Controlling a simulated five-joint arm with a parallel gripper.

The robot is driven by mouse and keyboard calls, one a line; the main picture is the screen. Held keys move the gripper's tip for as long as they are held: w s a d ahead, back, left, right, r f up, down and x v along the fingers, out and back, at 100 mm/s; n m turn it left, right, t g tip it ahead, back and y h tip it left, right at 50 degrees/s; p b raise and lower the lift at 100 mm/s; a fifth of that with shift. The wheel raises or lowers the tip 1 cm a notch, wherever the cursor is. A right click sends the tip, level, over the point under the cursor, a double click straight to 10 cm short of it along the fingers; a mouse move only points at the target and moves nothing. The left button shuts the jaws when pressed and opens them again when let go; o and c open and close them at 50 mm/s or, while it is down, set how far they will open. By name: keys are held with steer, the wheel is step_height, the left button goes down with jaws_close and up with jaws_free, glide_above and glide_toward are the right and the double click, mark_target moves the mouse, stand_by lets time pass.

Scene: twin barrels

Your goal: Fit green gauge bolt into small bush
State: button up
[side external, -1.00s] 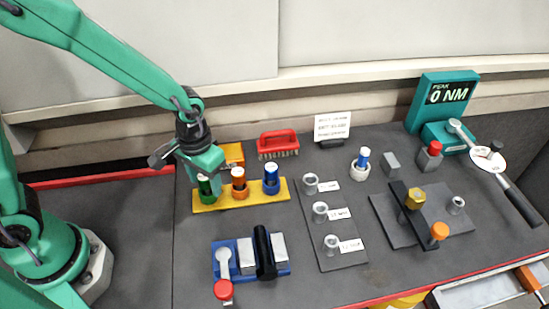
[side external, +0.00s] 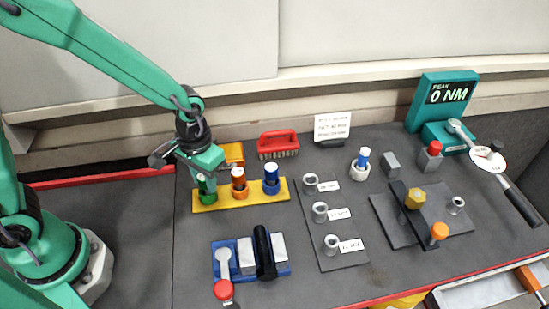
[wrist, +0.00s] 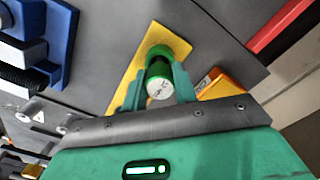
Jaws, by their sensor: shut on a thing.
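The green gauge bolt (wrist: 160,85) has a silver-white end and a dark green body. It stands in the green ring at the left end of the yellow rack (side external: 284,190). My gripper (side external: 203,179) is shut on it from above; in the wrist view my gripper (wrist: 158,90) has one finger on each side of the bolt. Three metal bushes stand on a dark plate at the centre: a rear one (side external: 310,182), a middle one (side external: 320,211) and a front one (side external: 331,244). Each has a white label too small to read, so I cannot tell which is small.
An orange bolt (side external: 239,180) and a blue bolt (side external: 271,176) stand beside it in the rack. A blue fixture (side external: 251,270) lies in front. A red brush (side external: 278,142) and a label stand (side external: 332,127) are behind. A fixture with an orange knob (side external: 439,232) is right.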

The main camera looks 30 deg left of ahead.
steer(key=shift+r, duration=0.75)
step_height(320, 180, up, 3)
steer(key=shift+s+d+f, duration=0.1)
steer(key=shift+s+d, duration=0.05)
steer(key=s+d+r, duration=0.6)
steer(key=s+d, duration=0.1)
steer(key=s, duration=0.1)
steer(key=shift+s+d+r, duration=0.15)
steer(key=shift+s+r, duration=0.1)
steer(key=shift+r, duration=0.05)
steer(key=w+d, duration=0.6)
steer(key=d, duration=0.5)
steer(key=w+d, duration=0.7)
steer(key=d, duration=0.4)
steer(key=shift+d+f, duration=0.15)
steer(key=shift+f, duration=0.15)
steer(key=shift+s+f, duration=0.1)
steer(key=shift+f, duration=0.05)
steer(key=shift+f, duration=2.75)
